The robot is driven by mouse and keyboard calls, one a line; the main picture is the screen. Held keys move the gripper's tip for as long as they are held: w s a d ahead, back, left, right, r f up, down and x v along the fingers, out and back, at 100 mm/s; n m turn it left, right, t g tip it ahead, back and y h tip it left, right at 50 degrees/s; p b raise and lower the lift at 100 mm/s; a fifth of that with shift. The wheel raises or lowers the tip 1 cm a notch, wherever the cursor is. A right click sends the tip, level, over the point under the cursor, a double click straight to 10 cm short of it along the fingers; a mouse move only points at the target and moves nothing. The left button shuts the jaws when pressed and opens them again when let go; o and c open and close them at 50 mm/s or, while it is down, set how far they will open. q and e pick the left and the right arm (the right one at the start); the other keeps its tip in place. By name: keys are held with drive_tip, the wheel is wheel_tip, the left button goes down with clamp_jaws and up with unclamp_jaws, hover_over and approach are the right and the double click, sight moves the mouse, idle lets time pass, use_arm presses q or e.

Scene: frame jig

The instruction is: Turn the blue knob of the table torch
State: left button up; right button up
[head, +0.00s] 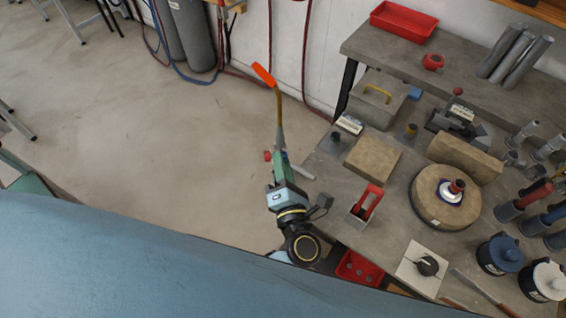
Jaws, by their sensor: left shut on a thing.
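My left gripper (284,172) is shut on a torch-like tool with a green body. A small red knob (267,156) sticks out at the left of the green body. A short light rod (303,172) sticks out at its right. I cannot make out a blue knob on it; it may be hidden by the gripper. The tool is held over the floor at the bench's left edge. My right gripper is not in view.
The grey bench (330,180) at right holds a round brown block (430,208) with a small burner-like piece (452,192), a grey box (378,100), a red-handled holder (366,205) and a white plate with a black knob (427,265). Gas cylinders stand at the back wall.

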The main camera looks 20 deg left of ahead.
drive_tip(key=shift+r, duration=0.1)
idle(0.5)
use_arm(q)
drive_tip(key=o, duration=1)
